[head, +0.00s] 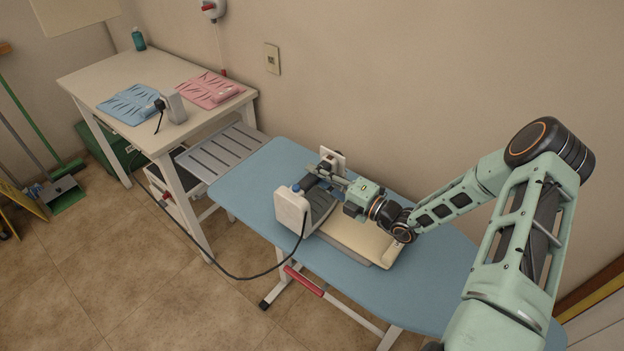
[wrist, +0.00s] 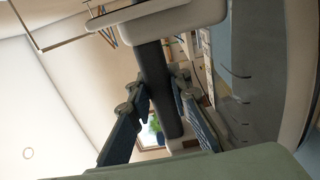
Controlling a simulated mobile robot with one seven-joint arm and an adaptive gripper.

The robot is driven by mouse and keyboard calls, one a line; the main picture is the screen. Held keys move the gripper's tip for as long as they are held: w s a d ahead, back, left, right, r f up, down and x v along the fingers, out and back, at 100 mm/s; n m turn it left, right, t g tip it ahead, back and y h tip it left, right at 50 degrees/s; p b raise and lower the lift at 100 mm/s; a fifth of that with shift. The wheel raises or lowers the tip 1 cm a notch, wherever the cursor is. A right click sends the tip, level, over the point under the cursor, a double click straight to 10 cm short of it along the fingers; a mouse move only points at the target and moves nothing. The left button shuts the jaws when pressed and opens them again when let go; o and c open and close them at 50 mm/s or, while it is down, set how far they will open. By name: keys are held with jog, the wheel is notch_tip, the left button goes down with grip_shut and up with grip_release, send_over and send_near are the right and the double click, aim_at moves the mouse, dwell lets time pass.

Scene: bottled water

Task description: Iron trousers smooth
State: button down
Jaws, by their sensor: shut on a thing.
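The cream trousers (head: 358,238) lie folded flat on the light blue ironing board (head: 250,190). A white and dark grey iron (head: 291,208) is at their left end, partly hidden by my gripper (head: 326,178). My gripper is shut on the iron's dark handle, which stands between both fingers (wrist: 160,95) in the wrist view. The iron's white body (wrist: 165,22) also shows there. The iron appears low over the board; I cannot tell if its plate touches the trousers. The trousers' far side is hidden by my arm.
A black cord (head: 240,278) hangs from the iron towards the white table (head: 85,82). Folded blue (head: 128,104) and pink (head: 210,90) cloths lie on that table. A grey slatted rack (head: 222,150) adjoins the board's left end. The wall runs close behind the board.

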aim_at(334, 167)
jog(key=shift+w+d, duration=0.3)
jog(key=shift+w, duration=0.15)
jog(key=shift+w+d+r+b, duration=0.1)
jog(key=shift+w+d+b, duration=0.2)
jog(key=shift+w+d, duration=0.5)
jog(key=shift+w+d+r+b, duration=0.1)
jog(key=shift+w+d+b, duration=0.15)
jog(key=shift+w+d, duration=0.5)
jog(key=shift+w+a, duration=0.1)
jog(key=shift+a, duration=0.2)
jog(key=shift+s+a+p, duration=0.55)
jog(key=shift+s+a, duration=0.15)
jog(key=shift+s, duration=0.2)
jog(key=shift+s+a+p, duration=0.5)
jog(key=shift+s+a, duration=0.15)
jog(key=shift+s, duration=0.25)
jog(key=shift+s+a+f+p, duration=0.1)
jog(key=shift+s+a+p, duration=0.2)
jog(key=shift+s+a, duration=0.45)
jog(key=shift+s+d, duration=0.1)
jog(key=shift+d, duration=0.05)
